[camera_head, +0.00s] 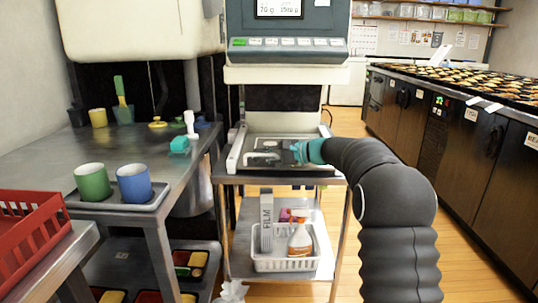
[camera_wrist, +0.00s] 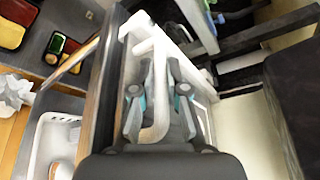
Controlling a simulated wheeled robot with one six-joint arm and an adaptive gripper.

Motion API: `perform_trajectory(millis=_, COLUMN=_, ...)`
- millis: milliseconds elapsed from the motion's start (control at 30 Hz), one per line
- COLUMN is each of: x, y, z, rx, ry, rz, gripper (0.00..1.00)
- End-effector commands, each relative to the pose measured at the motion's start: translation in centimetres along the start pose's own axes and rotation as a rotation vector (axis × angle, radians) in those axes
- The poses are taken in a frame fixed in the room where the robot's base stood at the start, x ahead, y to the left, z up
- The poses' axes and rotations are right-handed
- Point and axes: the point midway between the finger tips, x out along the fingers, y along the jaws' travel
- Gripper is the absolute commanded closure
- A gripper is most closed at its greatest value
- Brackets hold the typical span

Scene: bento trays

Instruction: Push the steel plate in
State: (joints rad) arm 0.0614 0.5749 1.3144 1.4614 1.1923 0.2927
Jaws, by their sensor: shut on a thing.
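The steel plate (camera_head: 268,144) lies in a pale frame (camera_head: 236,150) at the foot of the tall machine, on top of a small steel cart. A bent light-grey handle (camera_head: 262,156) stands at its front. My gripper (camera_head: 292,152), with teal parts, reaches in from the right at that handle. In the wrist view my gripper (camera_wrist: 160,92) has its two fingers on either side of the handle (camera_wrist: 156,128) and is shut on it. The plate's far part is hard to make out under the machine, and my gripper hides some of its right side.
The cart's lower shelf holds a white basket (camera_head: 284,264) with a film box (camera_head: 266,228) and a spray bottle (camera_head: 300,238). Left, a steel table bears a green cup (camera_head: 92,182) and a blue cup (camera_head: 134,183). A dark counter (camera_head: 450,125) runs along the right.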

Motion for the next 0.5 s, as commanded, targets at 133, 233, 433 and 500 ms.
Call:
perform_trajectory(millis=133, x=0.38, y=-0.2, z=-0.15, rx=-0.001, ry=0.003, rz=-0.002, gripper=1.0)
perform_trajectory(millis=233, x=0.51, y=-0.23, z=-0.11, rx=-0.001, ry=0.003, rz=-0.003, gripper=1.0)
perform_trajectory(millis=433, x=0.62, y=-0.3, z=-0.03, rx=-0.002, ry=0.003, rz=-0.004, gripper=0.8)
perform_trajectory(millis=500, x=0.67, y=-0.28, z=0.04, rx=-0.003, ry=0.001, rz=-0.003, gripper=0.76)
